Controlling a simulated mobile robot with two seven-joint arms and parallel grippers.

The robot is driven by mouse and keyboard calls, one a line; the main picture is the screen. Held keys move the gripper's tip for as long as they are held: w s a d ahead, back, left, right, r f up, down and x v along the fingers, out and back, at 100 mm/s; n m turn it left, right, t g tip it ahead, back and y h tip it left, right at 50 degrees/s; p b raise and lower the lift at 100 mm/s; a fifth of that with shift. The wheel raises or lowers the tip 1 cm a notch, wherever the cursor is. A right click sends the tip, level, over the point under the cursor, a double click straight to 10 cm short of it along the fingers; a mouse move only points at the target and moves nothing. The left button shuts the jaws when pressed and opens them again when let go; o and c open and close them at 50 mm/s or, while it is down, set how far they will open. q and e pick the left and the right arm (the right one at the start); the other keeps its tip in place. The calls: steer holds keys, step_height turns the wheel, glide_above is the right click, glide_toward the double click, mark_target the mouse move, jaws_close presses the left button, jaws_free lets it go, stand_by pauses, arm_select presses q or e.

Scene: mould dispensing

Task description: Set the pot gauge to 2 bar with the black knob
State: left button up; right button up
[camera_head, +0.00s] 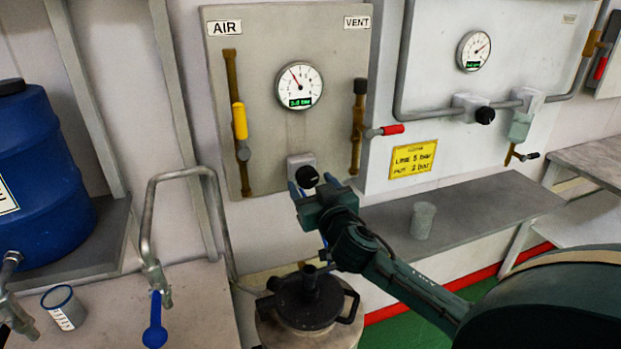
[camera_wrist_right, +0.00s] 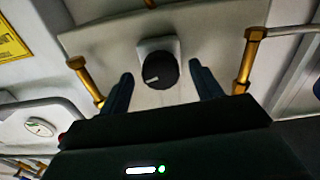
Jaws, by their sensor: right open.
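The pot gauge (camera_head: 299,86) is a round white dial on the grey AIR/VENT panel. Its needle points up and left; its small green readout looks like 2.0 bar but is hard to read. The black knob (camera_head: 307,177) sits below it on a light square mount. My right gripper (camera_head: 311,184) is open in front of the knob. In the right wrist view the knob (camera_wrist_right: 157,70), with a white mark pointing left, lies between and beyond the two spread fingers (camera_wrist_right: 161,72). I cannot tell whether they touch it. My left gripper is not in view.
A yellow-handled valve (camera_head: 240,121) and a red-handled valve (camera_head: 392,130) flank the panel. A second gauge (camera_head: 473,51) has its own black knob (camera_head: 485,115). The lidded pot (camera_head: 306,302) stands below my arm. A grey cup (camera_head: 423,221) is on the shelf.

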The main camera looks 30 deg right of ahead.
steer(key=shift+w+d, duration=0.15)
steer(key=shift+w, duration=0.55)
steer(key=shift+c, duration=0.6)
steer(key=c, duration=0.9)
